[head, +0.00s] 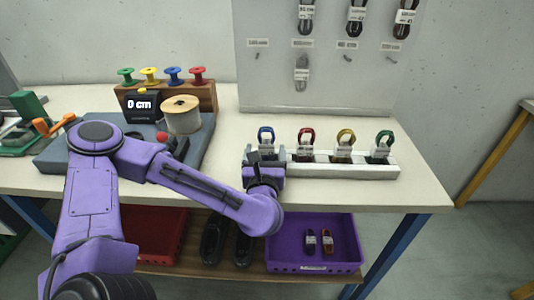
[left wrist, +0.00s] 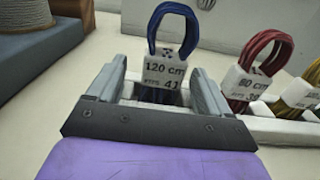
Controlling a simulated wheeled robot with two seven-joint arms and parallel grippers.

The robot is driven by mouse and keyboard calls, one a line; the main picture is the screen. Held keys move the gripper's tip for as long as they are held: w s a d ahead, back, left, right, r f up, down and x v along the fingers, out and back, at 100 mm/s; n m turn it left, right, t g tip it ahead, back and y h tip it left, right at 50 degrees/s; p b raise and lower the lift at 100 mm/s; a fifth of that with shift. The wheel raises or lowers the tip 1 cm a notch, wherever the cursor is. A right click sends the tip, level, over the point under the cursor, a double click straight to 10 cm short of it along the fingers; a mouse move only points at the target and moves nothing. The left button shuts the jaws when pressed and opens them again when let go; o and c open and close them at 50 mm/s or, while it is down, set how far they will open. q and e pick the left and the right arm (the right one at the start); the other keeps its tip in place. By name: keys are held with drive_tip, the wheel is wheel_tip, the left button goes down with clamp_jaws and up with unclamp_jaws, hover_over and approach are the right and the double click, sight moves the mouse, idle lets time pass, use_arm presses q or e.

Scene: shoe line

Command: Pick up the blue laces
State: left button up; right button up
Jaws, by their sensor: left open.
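The blue laces (head: 266,134) are a looped bundle with a white label, upright in the leftmost slot of a white rack on the table. In the left wrist view the blue laces (left wrist: 172,25) carry a label reading 120 cm. My left gripper (head: 262,158) is at the rack's left end, right at the blue laces. In the left wrist view my left gripper (left wrist: 160,88) is open, with one finger on each side of the label's lower part. The lower part of the bundle is partly hidden. My right gripper is not in view.
The white rack (head: 334,168) also holds red laces (head: 306,136), yellow laces (head: 345,138) and green laces (head: 383,140) to the right. A pegboard (head: 330,85) stands behind. A spool (head: 182,116) sits at left. A purple bin (head: 290,252) is on the shelf below.

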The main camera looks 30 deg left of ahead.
sight(266, 151)
use_arm(q)
drive_tip(key=x, duration=0.3)
drive_tip(key=shift+w+d+r+p, duration=0.1)
drive_tip(key=shift+r+p, duration=0.05)
drive_tip(key=shift+p, duration=0.2)
drive_tip(key=shift+w, duration=0.3)
drive_tip(key=c, duration=1)
